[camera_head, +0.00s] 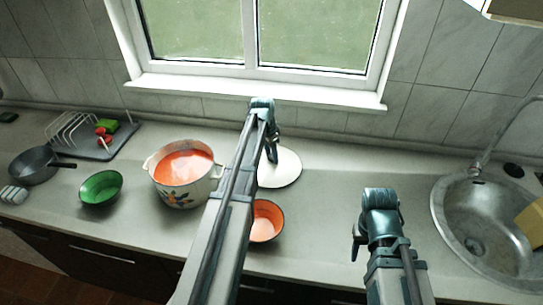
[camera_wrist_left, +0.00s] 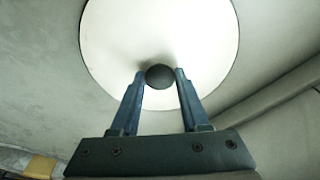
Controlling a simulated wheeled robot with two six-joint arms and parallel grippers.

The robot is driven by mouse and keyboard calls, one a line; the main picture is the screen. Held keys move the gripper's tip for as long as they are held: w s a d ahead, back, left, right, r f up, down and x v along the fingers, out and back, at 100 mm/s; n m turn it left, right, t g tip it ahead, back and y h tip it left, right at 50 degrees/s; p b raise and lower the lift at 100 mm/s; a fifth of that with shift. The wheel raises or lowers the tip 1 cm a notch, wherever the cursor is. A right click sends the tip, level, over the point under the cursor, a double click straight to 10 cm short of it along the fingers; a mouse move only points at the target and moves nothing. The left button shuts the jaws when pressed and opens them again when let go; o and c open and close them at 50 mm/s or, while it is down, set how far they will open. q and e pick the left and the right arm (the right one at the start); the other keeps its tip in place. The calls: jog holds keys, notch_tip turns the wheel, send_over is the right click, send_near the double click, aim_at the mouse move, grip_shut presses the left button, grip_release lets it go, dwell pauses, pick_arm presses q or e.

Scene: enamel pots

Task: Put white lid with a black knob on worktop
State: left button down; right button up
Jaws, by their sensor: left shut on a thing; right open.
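The white lid with a black knob (camera_head: 286,170) is over the worktop (camera_head: 330,190), to the right of the pot. My left gripper (camera_head: 271,152) is shut on its black knob, which shows between the fingertips in the left wrist view (camera_wrist_left: 160,76). The white disc of the lid (camera_wrist_left: 160,30) fills the top of that view. I cannot tell whether the lid touches the worktop. My left arm hides part of its left side. My right gripper (camera_head: 356,243) is open and empty over the worktop's front right part.
A white flowered pot (camera_head: 178,194) with orange-red contents stands left of my left arm. An orange bowl (camera_head: 266,222) is partly behind that arm. A green bowl (camera_head: 100,188), dark pan (camera_head: 33,166) and dish rack (camera_head: 72,132) are left. A sink (camera_head: 455,215) is right.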

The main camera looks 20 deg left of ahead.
aim_at(268, 164)
pick_arm(q)
jog(key=shift+f, duration=0.2)
pick_arm(e)
jog(key=shift+f, duration=0.2)
pick_arm(q)
jog(key=shift+c, duration=2)
grip_release()
jog(key=shift+r, duration=0.1)
pick_arm(e)
jog(key=shift+r, duration=0.1)
pick_arm(q)
jog(key=shift+r, duration=0.1)
pick_arm(e)
jog(key=shift+r, duration=0.1)
pick_arm(q)
notch_tip(268, 164, up, 12)
jog(key=s+p, duration=0.1)
jog(key=p, duration=1.1)
jog(key=shift+s+a, duration=0.25)
jog(key=shift+a, duration=0.2)
pick_arm(e)
notch_tip(268, 164, up, 12)
